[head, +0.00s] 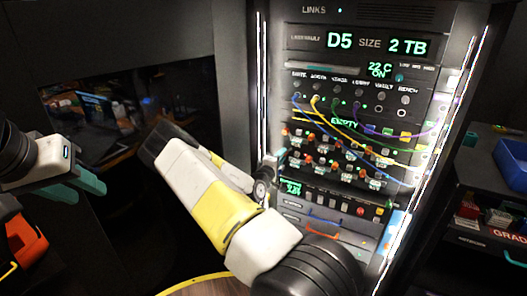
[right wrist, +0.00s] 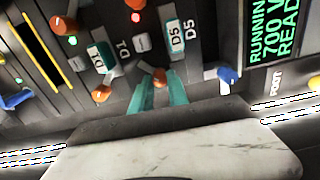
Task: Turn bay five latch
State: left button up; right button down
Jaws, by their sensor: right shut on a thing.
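The panel's latches are small orange knobs in rows beside D-number labels. In the right wrist view, my right gripper (right wrist: 158,97) has its teal fingers shut on one orange latch knob (right wrist: 160,77). A D5 label (right wrist: 175,36) is just above this knob in the picture, and a D1 label (right wrist: 97,58) is to the left. In the head view, my right forearm hides the fingers and the held latch. My left gripper (head: 88,181) is empty at the far left, away from the panel, with its teal fingers apart.
The rack panel (head: 352,100) shows a D5, 2 TB display (head: 375,43). A blue bin (head: 510,163) stands on the right.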

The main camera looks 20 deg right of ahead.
jog(key=shift+n, duration=0.4)
jog(key=c, duration=1.3)
grip_release()
jog(key=v, duration=0.7)
jog(key=shift+s+a, duration=0.25)
jog(key=shift+a, duration=0.05)
